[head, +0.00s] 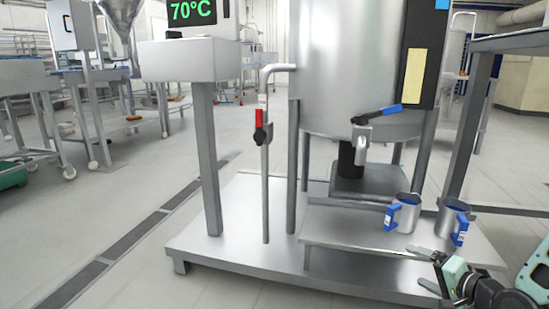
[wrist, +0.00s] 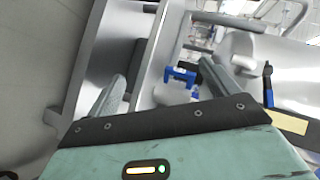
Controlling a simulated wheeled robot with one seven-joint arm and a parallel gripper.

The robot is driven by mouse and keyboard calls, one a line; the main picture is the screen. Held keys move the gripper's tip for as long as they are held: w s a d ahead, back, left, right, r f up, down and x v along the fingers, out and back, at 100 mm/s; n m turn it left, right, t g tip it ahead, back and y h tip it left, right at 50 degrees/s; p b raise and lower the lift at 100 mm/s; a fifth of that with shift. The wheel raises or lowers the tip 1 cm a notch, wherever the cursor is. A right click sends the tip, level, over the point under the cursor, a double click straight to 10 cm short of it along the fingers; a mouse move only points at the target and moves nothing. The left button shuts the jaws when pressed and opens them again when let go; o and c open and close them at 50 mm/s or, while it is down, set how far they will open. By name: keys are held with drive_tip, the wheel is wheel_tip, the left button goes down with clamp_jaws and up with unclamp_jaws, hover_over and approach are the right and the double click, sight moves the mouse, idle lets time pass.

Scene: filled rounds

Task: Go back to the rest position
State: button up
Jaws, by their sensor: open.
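My gripper (head: 424,269) is at the lower right of the head view, at the front edge of the low metal shelf (head: 345,230). In the wrist view its two fingers (wrist: 160,71) are spread wide with nothing held between them. Two metal mugs with blue handles stand upright on the shelf: a left mug (head: 409,212) and a right mug (head: 455,217). The gripper is in front of them and apart. In the wrist view a blue-handled mug (wrist: 174,93) shows beyond the fingers, partly hidden by the gripper body.
A large steel tank (head: 345,65) with a blue-levered tap (head: 376,114) stands behind the mugs. A pipe with a red-handled valve (head: 259,119) rises at its left. A metal table (head: 510,42) stands at the right. The floor (head: 110,215) at the left is open.

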drive_tip(key=s+a+r+n+g+h+p, duration=0.1)
drive_tip(key=s+a+r+n+g, duration=0.3)
drive_tip(key=a, duration=0.4)
drive_tip(key=s+a+r+n+g+h+p, duration=0.1)
drive_tip(key=s+a+r+n+g, duration=0.25)
drive_tip(key=a+n, duration=0.4)
drive_tip(key=s+a+r+n+g+h, duration=0.1)
drive_tip(key=s+a+r+n+g, duration=0.15)
drive_tip(key=s, duration=0.45)
drive_tip(key=s+a+r+n+g+h, duration=0.1)
drive_tip(key=s+a+r+n, duration=0.15)
drive_tip(key=s, duration=0.45)
drive_tip(key=s+a+r+n+g+h, duration=0.1)
drive_tip(key=s+a+r+g, duration=0.1)
drive_tip(key=s+r, duration=0.35)
wheel_tip(320, 180, up, 36)
drive_tip(key=s+p, duration=0.1)
drive_tip(key=p, duration=3.7)
drive_tip(key=shift+p, duration=0.3)
drive_tip(key=shift+a+f, duration=0.1)
drive_tip(key=shift+c, duration=0.4)
